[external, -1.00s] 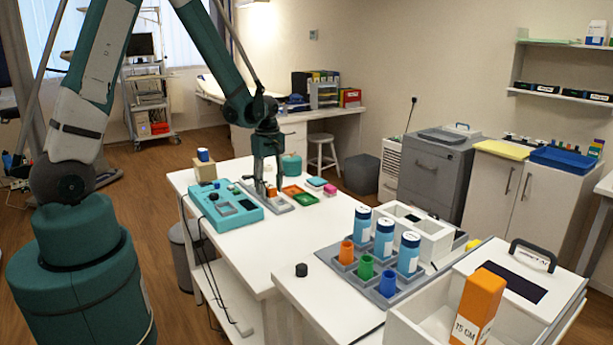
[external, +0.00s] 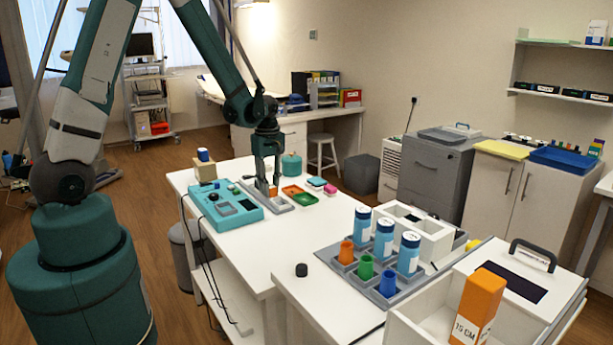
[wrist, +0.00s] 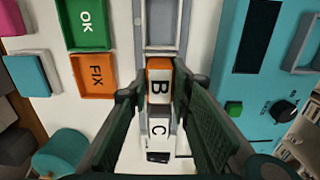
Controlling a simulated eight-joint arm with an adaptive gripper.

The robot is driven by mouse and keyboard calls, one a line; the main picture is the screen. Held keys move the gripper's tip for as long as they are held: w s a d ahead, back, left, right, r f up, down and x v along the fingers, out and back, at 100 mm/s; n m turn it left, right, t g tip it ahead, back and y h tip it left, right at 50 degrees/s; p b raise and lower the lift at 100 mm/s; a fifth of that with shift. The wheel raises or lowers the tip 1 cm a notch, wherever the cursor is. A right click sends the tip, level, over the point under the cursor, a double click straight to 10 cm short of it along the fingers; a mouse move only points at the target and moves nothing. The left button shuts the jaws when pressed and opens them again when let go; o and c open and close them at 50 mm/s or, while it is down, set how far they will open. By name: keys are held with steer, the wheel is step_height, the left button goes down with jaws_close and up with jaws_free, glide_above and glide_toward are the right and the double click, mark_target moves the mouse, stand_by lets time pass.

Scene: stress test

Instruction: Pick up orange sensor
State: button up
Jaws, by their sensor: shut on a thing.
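The orange sensor (wrist: 159,68), a small block with a white face marked B, sits in a grey slotted tray (wrist: 163,22) in the wrist view. My gripper (wrist: 160,88) has one finger on each side of it and is shut on it. In the external view the orange sensor (external: 272,192) is a small orange patch low between the fingers of my gripper (external: 269,189), still down at the tray. The fingers partly hide it there. I cannot tell whether it is lifted at all.
A white block marked C (wrist: 160,128) is just beside the sensor. A teal test box (external: 228,207) stands left of the tray. Orange FIX (wrist: 96,75) and green OK (wrist: 85,22) bins lie on the other side. A teal cylinder (external: 292,165) stands behind.

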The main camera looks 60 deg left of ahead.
steer(key=shift+r, duration=0.1)
steer(key=shift+r+p, duration=0.65)
steer(key=shift+r, duration=4.25)
